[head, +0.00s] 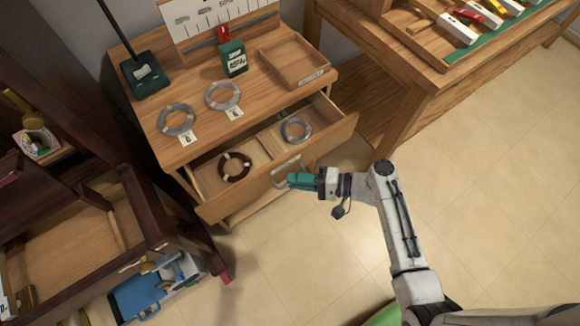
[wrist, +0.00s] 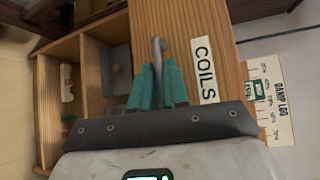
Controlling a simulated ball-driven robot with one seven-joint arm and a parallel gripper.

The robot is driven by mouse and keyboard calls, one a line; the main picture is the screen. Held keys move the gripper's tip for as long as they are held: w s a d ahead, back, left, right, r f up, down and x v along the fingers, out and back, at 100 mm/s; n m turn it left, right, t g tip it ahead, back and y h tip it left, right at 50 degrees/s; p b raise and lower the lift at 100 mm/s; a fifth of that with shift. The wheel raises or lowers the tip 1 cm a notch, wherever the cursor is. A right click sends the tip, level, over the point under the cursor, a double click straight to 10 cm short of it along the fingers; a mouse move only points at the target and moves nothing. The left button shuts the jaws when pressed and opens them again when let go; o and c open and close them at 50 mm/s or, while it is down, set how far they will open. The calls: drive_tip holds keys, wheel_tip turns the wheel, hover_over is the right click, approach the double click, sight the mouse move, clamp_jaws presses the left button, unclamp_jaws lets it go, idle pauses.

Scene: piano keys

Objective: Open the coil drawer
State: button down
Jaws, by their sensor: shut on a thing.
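The wooden coil drawer (head: 330,145) stands pulled out of the cabinet, with its inside in view. A dark coil (head: 235,167) and a grey coil (head: 296,131) lie in separate compartments. In the wrist view, the drawer front (wrist: 180,22) carries a white "COILS" label (wrist: 205,70). My gripper (head: 289,181) has teal fingers and is at the drawer front. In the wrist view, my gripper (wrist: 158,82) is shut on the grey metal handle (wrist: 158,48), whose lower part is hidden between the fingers.
Two coils (head: 176,120) with tags, a green box (head: 232,59) and a shallow tray (head: 293,62) are on the cabinet top. A wooden bench (head: 400,95) stands close on the right. Dark wooden furniture (head: 150,225) stands at left. Floor in front is clear.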

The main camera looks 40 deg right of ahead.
drive_tip(key=s+p, duration=0.3)
drive_tip(key=s, duration=1.7)
drive_tip(key=c, duration=1.2)
unclamp_jaws()
drive_tip(key=b+v, duration=0.1)
drive_tip(key=v, duration=1)
drive_tip(key=shift+f, duration=0.1)
